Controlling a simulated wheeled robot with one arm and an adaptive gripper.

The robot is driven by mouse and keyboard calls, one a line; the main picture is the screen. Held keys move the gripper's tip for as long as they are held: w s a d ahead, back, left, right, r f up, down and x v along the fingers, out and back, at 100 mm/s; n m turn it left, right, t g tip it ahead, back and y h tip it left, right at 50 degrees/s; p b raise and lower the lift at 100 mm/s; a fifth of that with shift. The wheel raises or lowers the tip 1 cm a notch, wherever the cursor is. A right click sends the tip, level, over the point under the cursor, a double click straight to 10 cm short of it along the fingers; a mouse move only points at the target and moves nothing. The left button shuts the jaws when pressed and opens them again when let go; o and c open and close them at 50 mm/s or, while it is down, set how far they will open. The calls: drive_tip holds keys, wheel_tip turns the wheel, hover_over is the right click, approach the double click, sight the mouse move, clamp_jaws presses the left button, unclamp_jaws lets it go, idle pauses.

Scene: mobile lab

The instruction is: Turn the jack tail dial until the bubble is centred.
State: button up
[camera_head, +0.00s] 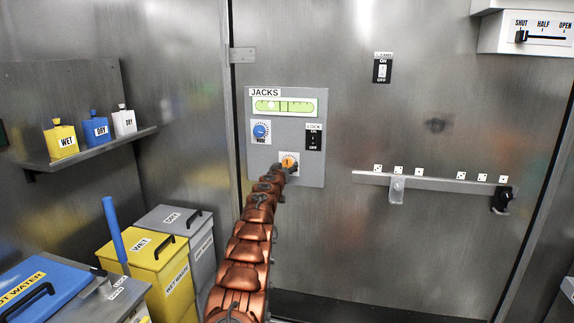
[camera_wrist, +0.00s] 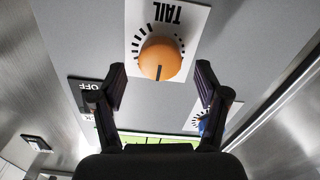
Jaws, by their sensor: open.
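The orange tail dial (camera_head: 288,159) sits low on the grey JACKS panel (camera_head: 316,177). In the wrist view the tail dial (camera_wrist: 160,58) appears upside down, with a dark pointer mark and a printed scale around it. My gripper (camera_wrist: 162,74) is open, one finger on each side of the dial in the picture; I cannot tell whether either touches it. In the head view my gripper (camera_head: 287,169) is small and partly covers the dial. The green bubble level (camera_head: 300,106) is at the panel's top. Its pale bubble (camera_head: 270,104) appears left of the centre marks.
On the panel are the blue nose dial (camera_head: 261,131) and the black lock switch (camera_head: 314,137). A rail (camera_head: 430,185) with a latch is to the right. A shelf (camera_head: 95,147) with bottles and several bins stand at the left.

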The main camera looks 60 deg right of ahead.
sight(288, 163)
drive_tip(key=shift+p+x, duration=0.7)
drive_tip(key=shift+x, duration=0.2)
drive_tip(key=shift+w+d+r+p, duration=0.1)
drive_tip(key=shift+d+p, duration=0.2)
drive_tip(key=shift+d, duration=0.05)
drive_tip(key=shift+c, duration=0.3)
drive_tip(key=c, duration=1.1)
